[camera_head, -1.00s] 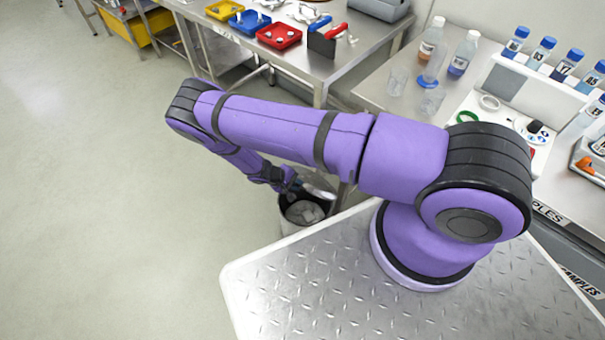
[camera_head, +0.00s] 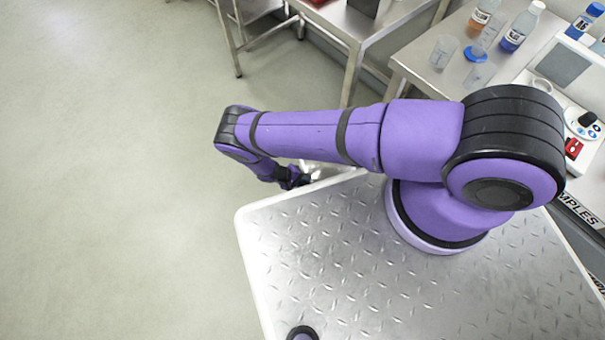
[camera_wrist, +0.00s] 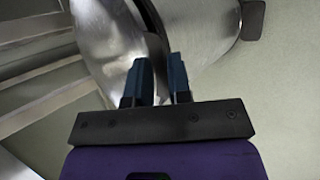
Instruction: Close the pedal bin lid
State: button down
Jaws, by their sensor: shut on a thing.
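The pedal bin is shiny metal. In the wrist view its rounded lid (camera_wrist: 105,38) is at the upper left, and its cylindrical body (camera_wrist: 200,25) is at the upper right, with a dark band between them. My gripper (camera_wrist: 158,62) is shut on the lid's edge, with its two dark blue fingers a small gap apart. The exact contact and how far the lid stands open cannot be told. In the head view my gripper (camera_head: 296,181) is low behind my platform's edge. Only a small bright metal piece shows beside it, and the bin is otherwise hidden.
A steel table (camera_head: 352,30) stands at the back, with a bench to its right holding bottles (camera_head: 520,28) and beakers (camera_head: 444,50). The floor (camera_head: 110,190) at the left is clear. Metal bars (camera_wrist: 35,65) show at the left in the wrist view.

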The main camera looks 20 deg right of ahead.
jog(key=shift+f, duration=0.4)
jog(key=c, duration=1.3)
grip_release()
jog(key=shift+r, duration=0.1)
jog(key=v, duration=1)
jog(key=shift+a+r, duration=0.2)
jog(key=shift+a, duration=0.15)
